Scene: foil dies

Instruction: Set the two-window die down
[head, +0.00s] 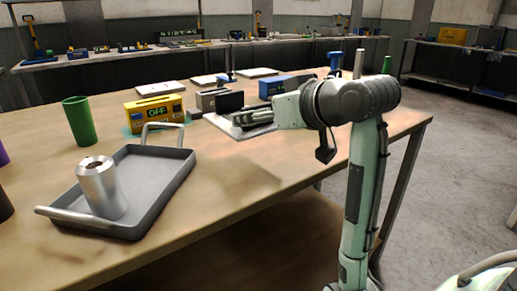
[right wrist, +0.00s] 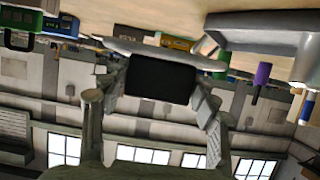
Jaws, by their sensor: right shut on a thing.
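My right gripper (head: 247,118) reaches in from the right over the table in the head view. It is shut on a dark rectangular block (head: 230,102), held near a pale flat plate (head: 262,131). In the right wrist view the block (right wrist: 160,82) shows as a black rectangle between the fingers of the right gripper (right wrist: 158,95). No windows can be made out on it, so I cannot tell which die it is. I cannot tell whether it touches the plate. My left gripper is not in view.
A grey tray (head: 150,180) bearing a metal cylinder (head: 101,187) stands at the front left. A green cup (head: 79,121), a yellow box (head: 155,112), a grey box (head: 211,99) and a blue box (head: 272,88) stand behind. The table (head: 225,180) is bare right of the tray.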

